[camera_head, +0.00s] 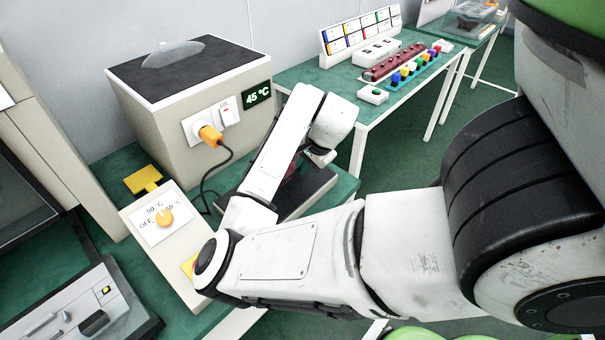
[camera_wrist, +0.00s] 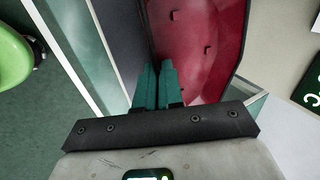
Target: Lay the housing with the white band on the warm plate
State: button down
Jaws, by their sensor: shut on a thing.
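My gripper (camera_wrist: 156,80) shows in the wrist view with its teal fingers close together, shut on the edge of a red housing (camera_wrist: 205,40). The housing's inner side, with small pegs, faces the wrist camera; no white band shows on the visible part. A dark plate (camera_wrist: 122,35) lies just left of the housing in that view. In the head view the dark warm plate (camera_head: 312,190) lies on the green table beside the oven-like box, and only a sliver of red shows behind my arm. My fingertips are hidden there. I cannot tell whether the housing touches the plate.
A beige box (camera_head: 190,95) with a 45 °C display (camera_head: 257,95) and orange plug (camera_head: 210,135) stands behind. A dial control box (camera_head: 160,235) is on the left, with a cable near the plate. A farther table (camera_head: 345,90) holds red lamps and coloured parts.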

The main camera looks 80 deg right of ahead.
jog(key=shift+w+d+f, duration=0.1)
jog(key=shift+w+f, duration=0.05)
jog(key=shift+f, duration=1.5)
jog(key=shift+f, duration=0.1)
jog(key=c, duration=1.3)
grip_release()
